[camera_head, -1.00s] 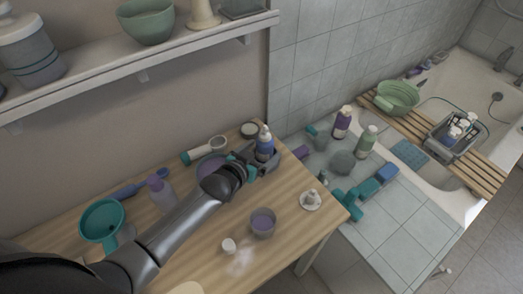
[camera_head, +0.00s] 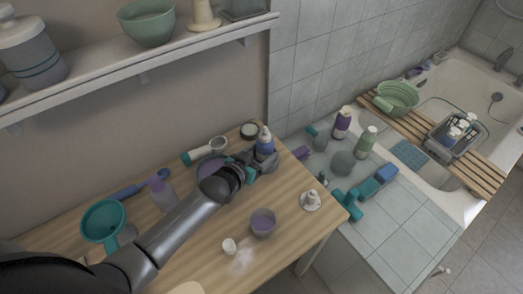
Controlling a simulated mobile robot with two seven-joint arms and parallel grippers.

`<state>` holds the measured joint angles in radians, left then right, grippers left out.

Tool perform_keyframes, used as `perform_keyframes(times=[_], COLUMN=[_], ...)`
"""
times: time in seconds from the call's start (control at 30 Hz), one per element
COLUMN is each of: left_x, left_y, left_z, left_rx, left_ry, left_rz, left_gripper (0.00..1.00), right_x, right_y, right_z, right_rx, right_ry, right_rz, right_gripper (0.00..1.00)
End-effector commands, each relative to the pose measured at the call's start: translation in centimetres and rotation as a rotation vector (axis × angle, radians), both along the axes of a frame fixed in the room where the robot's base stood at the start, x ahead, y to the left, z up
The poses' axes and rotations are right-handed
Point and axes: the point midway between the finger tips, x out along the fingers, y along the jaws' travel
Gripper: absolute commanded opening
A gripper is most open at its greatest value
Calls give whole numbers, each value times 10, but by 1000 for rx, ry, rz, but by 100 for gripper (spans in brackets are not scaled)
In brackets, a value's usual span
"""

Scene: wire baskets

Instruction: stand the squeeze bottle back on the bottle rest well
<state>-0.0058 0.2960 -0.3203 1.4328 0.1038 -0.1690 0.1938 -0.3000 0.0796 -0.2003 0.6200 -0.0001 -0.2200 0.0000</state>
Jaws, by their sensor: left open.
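The squeeze bottle (camera_head: 265,139), blue with a white top, stands nearly upright at the back right of the wooden table. My left gripper (camera_head: 258,166) is open, just in front of the bottle's lower part. The gripper hides the bottle's base, and I cannot tell whether the fingers touch it. I cannot make out the bottle rest well clearly; whatever is under the bottle is hidden by the gripper. My right gripper is not in view.
A tiled ledge (camera_head: 390,228) with several bottles lies right.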

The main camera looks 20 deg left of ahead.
Motion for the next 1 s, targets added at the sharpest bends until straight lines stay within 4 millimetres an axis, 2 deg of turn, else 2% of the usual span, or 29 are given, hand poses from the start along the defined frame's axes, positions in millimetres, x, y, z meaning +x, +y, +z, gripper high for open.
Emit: perform_keyframes(times=[1.0], left_x=[-33], left_y=[8], left_z=[15], left_rx=[1], left_ry=[1], left_rz=[0], left_gripper=[73], right_x=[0], right_y=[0], right_z=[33], right_rx=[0], right_ry=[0], right_rz=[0], right_gripper=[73])
